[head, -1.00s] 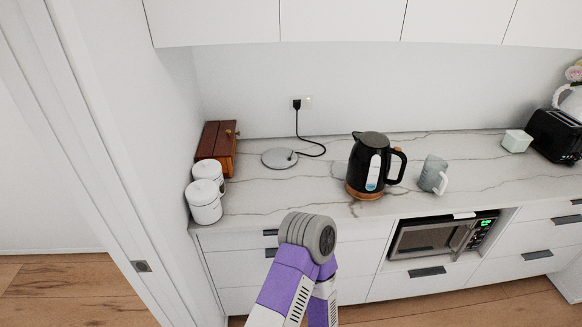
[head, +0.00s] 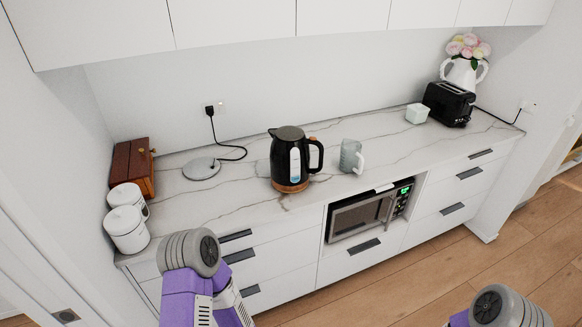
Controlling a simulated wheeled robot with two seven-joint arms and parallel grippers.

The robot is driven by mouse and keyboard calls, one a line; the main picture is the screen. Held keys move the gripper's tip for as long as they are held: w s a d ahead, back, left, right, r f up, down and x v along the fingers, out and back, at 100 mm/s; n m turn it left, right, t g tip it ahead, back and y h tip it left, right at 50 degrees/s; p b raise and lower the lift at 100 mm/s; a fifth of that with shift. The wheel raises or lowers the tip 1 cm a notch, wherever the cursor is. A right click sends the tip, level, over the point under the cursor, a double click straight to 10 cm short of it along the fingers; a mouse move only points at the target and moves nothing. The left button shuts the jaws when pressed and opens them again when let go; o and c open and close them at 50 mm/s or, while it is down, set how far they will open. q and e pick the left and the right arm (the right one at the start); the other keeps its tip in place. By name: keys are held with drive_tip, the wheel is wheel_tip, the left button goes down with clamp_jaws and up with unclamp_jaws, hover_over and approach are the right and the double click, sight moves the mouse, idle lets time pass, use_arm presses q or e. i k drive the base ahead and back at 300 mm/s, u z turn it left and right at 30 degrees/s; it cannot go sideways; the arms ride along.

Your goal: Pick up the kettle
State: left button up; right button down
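The black kettle (head: 289,160) with a wooden base ring stands upright on the marble counter, off its round power base (head: 201,169). Its spout points left and its handle points right. My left arm shows at the lower left, in front of the counter, and my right arm shows at the lower right corner. Only arm links are seen; neither gripper's fingers show. Nothing touches the kettle.
A grey mug (head: 351,157) stands just right of the kettle. White canisters (head: 126,229) and a wooden box (head: 133,167) are at the left end. A microwave (head: 368,211) sits below the counter.

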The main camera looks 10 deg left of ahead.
sight(290, 161)
drive_tip(key=z, duration=0.55)
drive_tip(key=k, duration=0.65)
drive_tip(key=z, duration=0.9)
drive_tip(key=i, duration=1.35)
drive_tip(key=u, duration=0.65)
drive_tip(key=i, duration=1.2)
drive_tip(key=u, duration=1.1)
